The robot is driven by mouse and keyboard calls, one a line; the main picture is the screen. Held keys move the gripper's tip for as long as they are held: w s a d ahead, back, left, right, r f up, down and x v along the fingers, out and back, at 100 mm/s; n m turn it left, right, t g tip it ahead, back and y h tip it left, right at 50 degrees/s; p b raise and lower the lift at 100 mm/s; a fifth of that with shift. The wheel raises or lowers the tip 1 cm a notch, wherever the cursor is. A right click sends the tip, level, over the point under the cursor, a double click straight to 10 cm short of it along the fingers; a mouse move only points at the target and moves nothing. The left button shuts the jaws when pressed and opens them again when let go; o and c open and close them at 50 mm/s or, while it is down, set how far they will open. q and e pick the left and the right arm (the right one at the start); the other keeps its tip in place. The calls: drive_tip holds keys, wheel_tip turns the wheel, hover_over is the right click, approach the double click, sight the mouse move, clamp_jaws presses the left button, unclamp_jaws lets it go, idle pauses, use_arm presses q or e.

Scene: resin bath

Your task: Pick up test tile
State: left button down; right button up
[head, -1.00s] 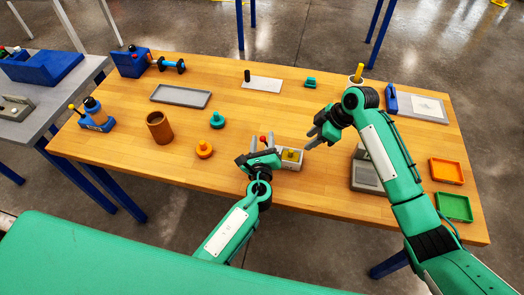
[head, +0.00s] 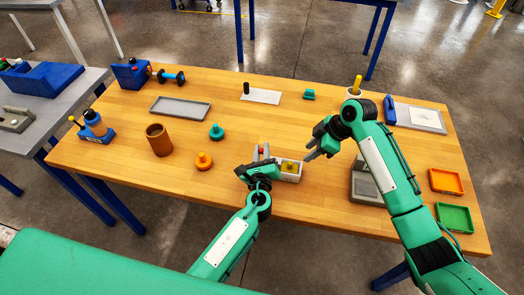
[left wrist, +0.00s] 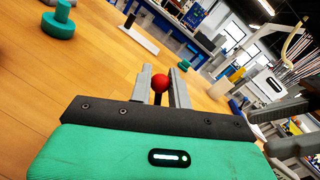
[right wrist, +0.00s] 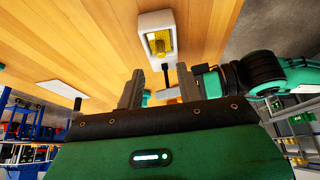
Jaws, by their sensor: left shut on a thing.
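A red round knob on a dark stem (left wrist: 160,83) stands between the fingers of my left gripper (left wrist: 161,70). I take it as the handle of the test tile; the body below is hidden. In the head view the red knob (head: 261,151) shows between the grey fingers of my left gripper (head: 262,155), just left of a pale box with a yellow knob (head: 290,168). My left gripper is shut on the piece. My right gripper (head: 312,150) is open and empty, right of and above that box. The box (right wrist: 157,22) also shows in the right wrist view.
An orange knobbed piece (head: 203,161), a teal one (head: 216,132) and a brown cup (head: 159,141) stand to the left. A grey tray (head: 180,108) lies behind them. Orange (head: 446,181) and green (head: 454,218) trays lie at right. The wood between is mostly clear.

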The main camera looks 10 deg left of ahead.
sight(291, 162)
drive_tip(key=shift+c, duration=1.2)
drive_tip(key=shift+w+a+r, duration=0.1)
drive_tip(key=shift+r, duration=0.25)
drive_tip(key=shift+c, duration=0.5)
drive_tip(key=shift+n+g+h, duration=0.4)
drive_tip(key=shift+n+h, duration=0.3)
drive_tip(key=shift+n, duration=0.2)
drive_tip(key=x, duration=0.3)
drive_tip(key=a+x, duration=0.1)
drive_tip(key=x, duration=0.5)
drive_tip(key=shift+w+a, duration=0.2)
drive_tip(key=shift+a, duration=0.1)
clamp_jaws()
